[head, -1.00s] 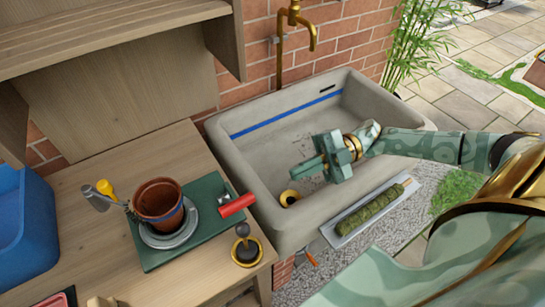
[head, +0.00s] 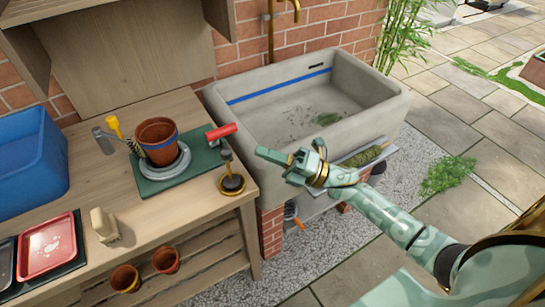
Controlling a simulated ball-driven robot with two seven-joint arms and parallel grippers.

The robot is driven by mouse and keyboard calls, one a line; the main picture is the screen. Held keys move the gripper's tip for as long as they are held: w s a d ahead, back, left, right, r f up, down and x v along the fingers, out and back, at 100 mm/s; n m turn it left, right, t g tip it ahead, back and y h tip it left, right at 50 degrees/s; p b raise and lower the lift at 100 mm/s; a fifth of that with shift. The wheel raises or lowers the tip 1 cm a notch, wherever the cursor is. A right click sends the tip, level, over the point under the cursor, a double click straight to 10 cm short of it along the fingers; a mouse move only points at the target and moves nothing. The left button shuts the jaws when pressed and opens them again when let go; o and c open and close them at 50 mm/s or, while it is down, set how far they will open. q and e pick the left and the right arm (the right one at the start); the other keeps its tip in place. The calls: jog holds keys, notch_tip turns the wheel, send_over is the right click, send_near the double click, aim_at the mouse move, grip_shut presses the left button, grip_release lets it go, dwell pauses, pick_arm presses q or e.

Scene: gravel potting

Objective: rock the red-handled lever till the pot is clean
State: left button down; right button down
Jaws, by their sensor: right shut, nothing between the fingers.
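The terracotta pot (head: 157,142) with a blue band stands upright in a grey ring (head: 165,168) on a green base plate (head: 195,166) on the wooden bench. The red-handled lever (head: 221,131) is at the right end of this plate, its handle lying roughly level. A yellow-handled brush (head: 115,126) stands left of the pot. The pot's inner wall is mostly hidden. My right gripper (head: 268,154) is shut and empty, in front of the sink and right of the lever, apart from it. My left gripper is out of view.
A stone sink (head: 380,101) is behind my gripper. A blue bin (head: 25,160), a red tray (head: 47,246) and a wooden block (head: 104,224) are left.

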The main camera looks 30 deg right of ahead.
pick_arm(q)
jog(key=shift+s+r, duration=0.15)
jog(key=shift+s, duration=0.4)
pick_arm(e)
jog(key=x, duration=0.6)
jog(key=shift+a+r, duration=0.2)
jog(key=shift+a, duration=0.05)
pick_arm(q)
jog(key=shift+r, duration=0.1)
pick_arm(e)
jog(key=shift+w, duration=0.1)
